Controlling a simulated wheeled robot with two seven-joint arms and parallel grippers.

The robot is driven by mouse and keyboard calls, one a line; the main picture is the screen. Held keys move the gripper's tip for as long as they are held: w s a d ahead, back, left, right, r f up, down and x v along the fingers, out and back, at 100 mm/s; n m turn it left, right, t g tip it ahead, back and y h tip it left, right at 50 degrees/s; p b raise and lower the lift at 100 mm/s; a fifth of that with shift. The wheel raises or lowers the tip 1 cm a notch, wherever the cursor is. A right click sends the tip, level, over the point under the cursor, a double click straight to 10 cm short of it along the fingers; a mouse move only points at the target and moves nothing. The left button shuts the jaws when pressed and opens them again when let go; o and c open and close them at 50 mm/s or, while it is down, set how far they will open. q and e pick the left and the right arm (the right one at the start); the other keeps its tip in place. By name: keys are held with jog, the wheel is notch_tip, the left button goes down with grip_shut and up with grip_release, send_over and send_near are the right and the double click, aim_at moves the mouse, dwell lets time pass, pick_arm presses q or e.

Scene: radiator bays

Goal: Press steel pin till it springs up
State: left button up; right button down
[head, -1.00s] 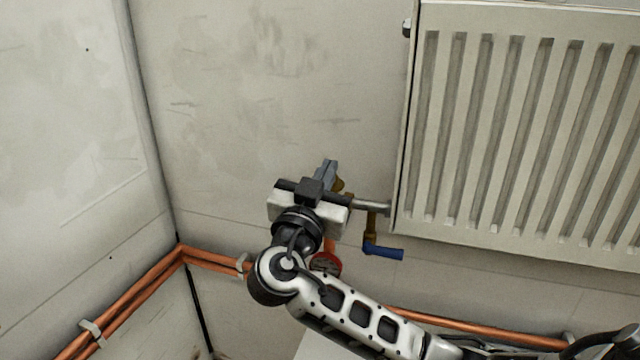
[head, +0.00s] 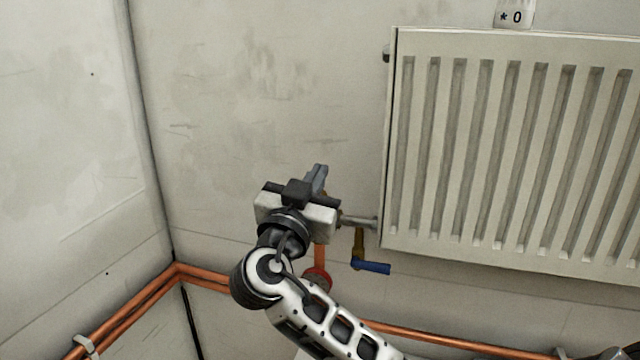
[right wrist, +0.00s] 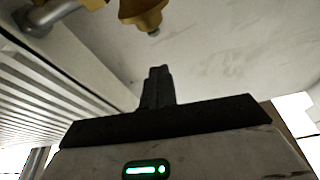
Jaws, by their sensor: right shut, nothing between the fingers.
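The steel pin (right wrist: 153,33) shows in the right wrist view as a small grey tip on the end of a brass valve body (right wrist: 143,12). My right gripper (right wrist: 158,74) is shut and empty, its fingertips close to the pin with a small gap between them in the picture. I cannot tell the depth of that gap. In the head view the right gripper (head: 319,173) is in front of the valve at the radiator's left pipe stub (head: 359,222), and its wrist hides the pin and most of the valve. My left gripper is in neither view.
The white ribbed radiator (head: 505,160) hangs to the right. A blue-handled lever (head: 373,268) sits below the pipe stub. A red round part (head: 317,279) is partly behind my arm. Copper pipes (head: 225,283) run low along both walls. The wall above the gripper is clear.

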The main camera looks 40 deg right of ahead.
jog(key=v, duration=0.8)
jog(key=shift+a, duration=0.25)
jog(key=shift+s, duration=0.1)
dwell(0.4)
